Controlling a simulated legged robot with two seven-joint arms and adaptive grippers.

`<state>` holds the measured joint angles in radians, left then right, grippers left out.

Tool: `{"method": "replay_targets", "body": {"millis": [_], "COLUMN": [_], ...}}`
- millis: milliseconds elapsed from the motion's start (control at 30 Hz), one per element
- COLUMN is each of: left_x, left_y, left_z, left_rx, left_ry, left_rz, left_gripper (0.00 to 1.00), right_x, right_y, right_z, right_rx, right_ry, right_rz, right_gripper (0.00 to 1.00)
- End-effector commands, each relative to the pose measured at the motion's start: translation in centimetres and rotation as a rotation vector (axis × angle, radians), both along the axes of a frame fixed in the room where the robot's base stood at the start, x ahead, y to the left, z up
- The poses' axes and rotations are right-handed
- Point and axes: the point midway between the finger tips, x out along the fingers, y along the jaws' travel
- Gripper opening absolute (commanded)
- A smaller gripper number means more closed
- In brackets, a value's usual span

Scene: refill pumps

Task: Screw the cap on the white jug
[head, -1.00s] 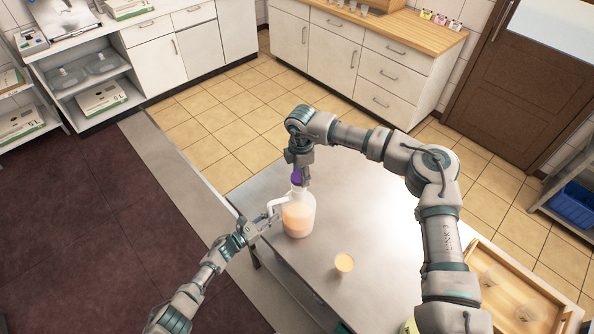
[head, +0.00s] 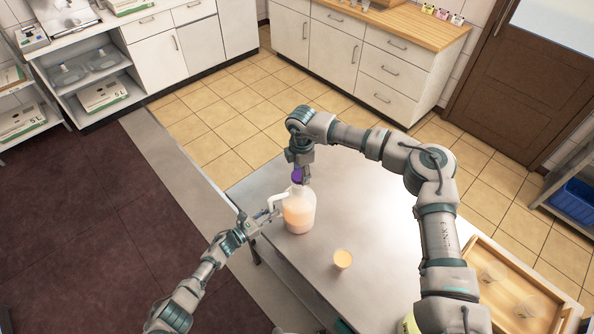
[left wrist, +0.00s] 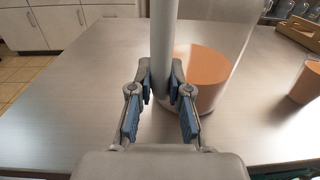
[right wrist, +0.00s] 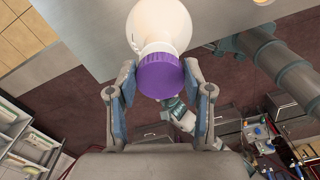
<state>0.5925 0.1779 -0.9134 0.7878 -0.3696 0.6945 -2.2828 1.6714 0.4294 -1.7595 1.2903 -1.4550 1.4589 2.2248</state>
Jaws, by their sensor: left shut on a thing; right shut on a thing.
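The white jug (head: 299,212) stands upright on the steel table, with orange-pink liquid inside. Its handle (left wrist: 163,45) runs between the fingers of my left gripper (left wrist: 160,90), which is shut on it; in the head view this gripper (head: 268,216) is at the jug's left side. The purple cap (right wrist: 161,75) is at the mouth of the jug, above its neck. My right gripper (right wrist: 163,85) is shut on the cap from above; the head view shows the cap (head: 297,175) below that wrist. I cannot tell how far the cap is threaded.
A cup of orange liquid (head: 342,259) stands on the table (head: 370,220) right of the jug. A wooden tray (head: 483,258) with clear cups lies at the right. The table between jug and tray is mostly clear.

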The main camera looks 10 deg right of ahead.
Motion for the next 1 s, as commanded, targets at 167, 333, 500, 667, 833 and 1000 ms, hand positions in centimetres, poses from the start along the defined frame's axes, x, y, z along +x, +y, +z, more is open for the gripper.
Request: {"method": "replay_targets", "body": {"millis": [167,333,500,667,833,1000], "left_x": [-0.2,-0.2,-0.2,-0.2,-0.1,-0.1], "left_y": [-0.1,0.3,0.7,0.6,0.3,0.2], "left_z": [-0.2,-0.2,-0.2,-0.2,-0.2,-0.2], "left_rx": [0.000,-0.003,-0.006,-0.004,-0.003,-0.003], "left_ry": [0.002,0.002,0.002,0.002,0.003,0.003], "left_rz": [-0.004,-0.004,-0.002,-0.002,-0.002,-0.002], "left_gripper": [0.00,0.00,0.00,0.00,0.00,0.00], "right_x": [0.0,0.0,0.0,0.0,0.0,0.0], "right_y": [0.1,0.6,0.9,0.7,0.4,0.2], "right_z": [0.0,0.0,-0.2,-0.6,-1.1,-1.6], "right_rx": [-0.001,-0.004,-0.007,-0.006,-0.004,-0.003], "right_ry": [0.001,0.000,0.001,0.001,0.002,0.005], "right_rz": [-0.001,0.000,0.001,0.002,0.003,0.004], "right_gripper": [0.36,0.36,0.36,0.33,0.28,0.28]}}
